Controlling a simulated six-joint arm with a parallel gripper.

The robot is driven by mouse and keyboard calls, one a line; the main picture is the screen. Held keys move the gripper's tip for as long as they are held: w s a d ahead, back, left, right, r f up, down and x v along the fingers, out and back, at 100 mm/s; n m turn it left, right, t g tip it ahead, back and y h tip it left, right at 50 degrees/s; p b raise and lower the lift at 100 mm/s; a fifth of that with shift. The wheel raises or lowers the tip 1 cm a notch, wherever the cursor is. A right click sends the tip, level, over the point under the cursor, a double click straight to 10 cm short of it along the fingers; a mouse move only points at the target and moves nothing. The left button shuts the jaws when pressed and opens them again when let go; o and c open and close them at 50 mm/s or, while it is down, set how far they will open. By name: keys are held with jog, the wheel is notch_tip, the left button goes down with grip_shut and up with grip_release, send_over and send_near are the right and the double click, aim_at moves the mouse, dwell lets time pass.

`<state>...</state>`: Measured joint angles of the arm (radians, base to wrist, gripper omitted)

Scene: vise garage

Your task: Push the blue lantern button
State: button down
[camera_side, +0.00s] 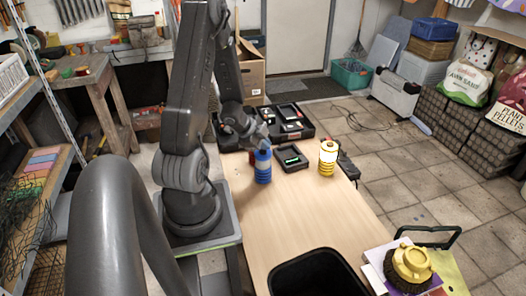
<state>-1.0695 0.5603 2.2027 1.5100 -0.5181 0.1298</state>
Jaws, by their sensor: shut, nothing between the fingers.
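The blue lantern (263,167) stands upright on the wooden table, just right of my arm. Its top is partly hidden by my gripper (262,143). My gripper is shut and empty, pointing down at the top of the blue lantern. I cannot tell whether the fingertips touch the lantern. The button on the lantern is too small or hidden to make out.
A yellow and white lantern (327,158) stands to the right. A dark tray with a green display (292,158) lies between the lanterns. An open black case (291,121) is behind. A black bin (315,274) is in front. The middle of the table (290,215) is clear.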

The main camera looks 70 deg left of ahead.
aim_at(264, 152)
jog(key=shift+f, duration=0.4)
dwell(0.5)
jog(key=shift+r, duration=0.85)
jog(key=shift+r, duration=2.5)
